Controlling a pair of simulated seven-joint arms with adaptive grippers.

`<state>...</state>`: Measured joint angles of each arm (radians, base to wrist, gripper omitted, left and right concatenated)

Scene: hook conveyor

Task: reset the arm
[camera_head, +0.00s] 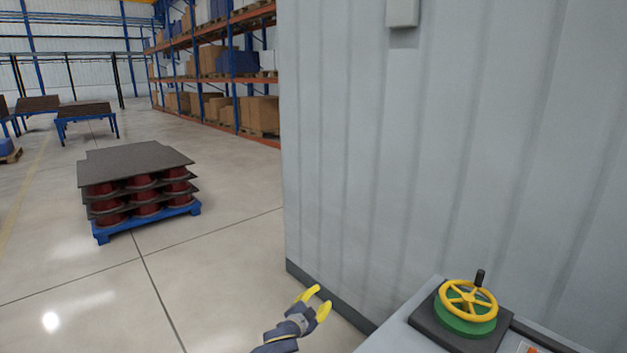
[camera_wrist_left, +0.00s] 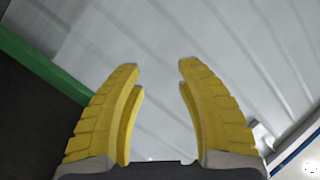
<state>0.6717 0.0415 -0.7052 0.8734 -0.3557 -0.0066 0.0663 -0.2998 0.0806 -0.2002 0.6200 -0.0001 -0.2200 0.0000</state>
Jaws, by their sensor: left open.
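My left gripper (camera_head: 317,302) shows low in the head view, with two yellow fingers spread apart and nothing between them. It is in front of the grey wall's base and left of the grey console. In the left wrist view the same gripper (camera_wrist_left: 160,85) has both yellow fingers apart, with only a pale ribbed surface behind the gap. My right gripper is not in view.
A grey console (camera_head: 405,340) at lower right carries a yellow handwheel (camera_head: 468,298) on a green base. A grey ribbed wall (camera_head: 420,160) fills the right. A blue pallet (camera_head: 150,220) with stacked red parts stands left. Open floor (camera_head: 220,265) lies between.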

